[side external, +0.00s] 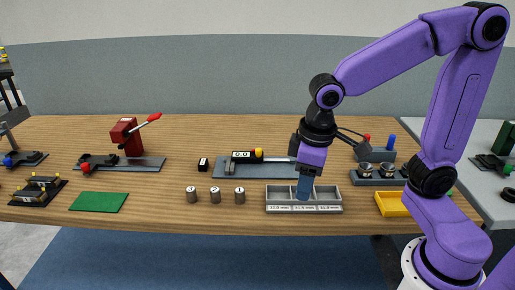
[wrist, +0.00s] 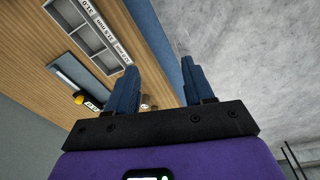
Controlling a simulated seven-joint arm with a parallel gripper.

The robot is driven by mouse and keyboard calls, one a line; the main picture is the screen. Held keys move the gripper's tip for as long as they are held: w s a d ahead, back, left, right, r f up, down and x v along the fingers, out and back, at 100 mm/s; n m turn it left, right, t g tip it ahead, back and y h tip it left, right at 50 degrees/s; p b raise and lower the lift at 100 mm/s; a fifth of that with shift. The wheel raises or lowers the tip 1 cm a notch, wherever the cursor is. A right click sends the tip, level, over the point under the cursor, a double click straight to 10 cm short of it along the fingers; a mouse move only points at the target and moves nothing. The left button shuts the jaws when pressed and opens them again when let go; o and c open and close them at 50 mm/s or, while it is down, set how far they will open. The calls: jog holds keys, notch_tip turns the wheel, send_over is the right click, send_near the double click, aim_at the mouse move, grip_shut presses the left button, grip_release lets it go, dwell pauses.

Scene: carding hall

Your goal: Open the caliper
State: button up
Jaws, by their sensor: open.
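The caliper (side external: 272,157) lies on a grey mat (side external: 230,171) at the middle of the bench. It has a display reading 0.0 and a yellow knob. Whether its jaws are apart is too small to tell. In the wrist view its yellow knob and display (wrist: 92,106) show at the left, partly hidden by a finger.
The labelled tray (side external: 275,209) overlaps my gripper in the side view. Three metal cylinders (side external: 215,196) stand left of it. A cup rack (side external: 372,181) and a yellow tray (side external: 391,205) stand right. A small black block (side external: 203,164), green mat (side external: 98,202) and red lever press (side external: 126,138) are left.

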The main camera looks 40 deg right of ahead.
jog(key=w+m, duration=0.5)
jog(key=w, duration=0.5)
jog(key=m+t+h, duration=0.1)
jog(key=m+h, duration=0.3)
jog(key=m, duration=0.9)
send_near(259, 149)
jog(key=x, duration=0.8)
jog(key=shift+w+d+f, duration=0.1)
jog(key=shift+f, duration=0.15)
grip_shut()
